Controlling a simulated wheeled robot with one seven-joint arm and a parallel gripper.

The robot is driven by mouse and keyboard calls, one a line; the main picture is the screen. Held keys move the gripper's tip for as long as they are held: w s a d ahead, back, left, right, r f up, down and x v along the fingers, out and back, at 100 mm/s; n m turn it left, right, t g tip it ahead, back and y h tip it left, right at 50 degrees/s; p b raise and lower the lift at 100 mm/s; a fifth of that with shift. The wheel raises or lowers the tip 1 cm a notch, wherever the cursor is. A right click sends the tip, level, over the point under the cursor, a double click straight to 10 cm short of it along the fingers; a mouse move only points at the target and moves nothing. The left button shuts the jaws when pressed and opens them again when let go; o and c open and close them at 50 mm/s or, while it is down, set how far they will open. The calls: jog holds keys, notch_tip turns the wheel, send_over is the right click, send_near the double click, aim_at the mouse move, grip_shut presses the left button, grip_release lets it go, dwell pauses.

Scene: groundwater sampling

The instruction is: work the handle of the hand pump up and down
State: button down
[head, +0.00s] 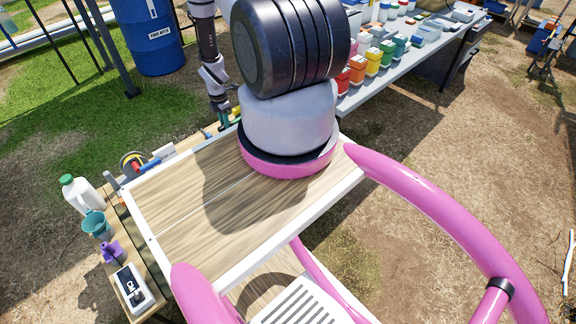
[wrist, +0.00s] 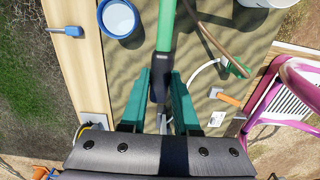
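The green pump handle (wrist: 165,35) with its black grip (wrist: 159,75) runs down the middle of the wrist view. My gripper (wrist: 160,80) has its two teal fingers on either side of the black grip, with no clear gap, and looks shut on it. In the head view my gripper (head: 222,112) is low behind the far edge of my wooden deck, with a bit of green there. The pump body is not clearly seen in either view; my arm and column hide much of that area.
In the wrist view a blue-rimmed bucket (wrist: 119,18), a white hose (wrist: 206,68) and an orange-handled tool (wrist: 228,98) lie near the handle. In the head view a blue drum (head: 153,40) stands behind, and a table of coloured bottles (head: 400,62) is at right.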

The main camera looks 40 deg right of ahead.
jog(key=shift+d+r+y, duration=0.7)
jog(key=shift+r+y, duration=0.15)
jog(key=shift+r, duration=0.15)
jog(key=shift+d+r+y, duration=0.35)
jog(key=shift+r+y, duration=0.2)
jog(key=shift+r, duration=0.1)
jog(key=r+y, duration=0.1)
jog(key=d+r+y, duration=0.1)
jog(key=r, duration=0.1)
jog(key=d+r+y, duration=0.1)
jog(key=shift+d+r+y, duration=0.2)
jog(key=shift+r+y, duration=0.05)
jog(key=shift+y, duration=0.15)
jog(key=shift+w+r+y, duration=0.1)
jog(key=shift+r+y, duration=0.3)
jog(key=shift+r, duration=0.1)
jog(key=shift+a, duration=0.1)
jog(key=shift+a+f, duration=0.25)
jog(key=a+f+h, duration=0.1)
jog(key=f+h, duration=0.1)
jog(key=a+f+h, duration=0.1)
jog(key=f+h, duration=0.2)
jog(key=a+f+h, duration=0.1)
jog(key=f+h, duration=0.1)
jog(key=f, duration=0.1)
jog(key=shift+a+f, duration=0.1)
jog(key=shift+a, duration=0.45)
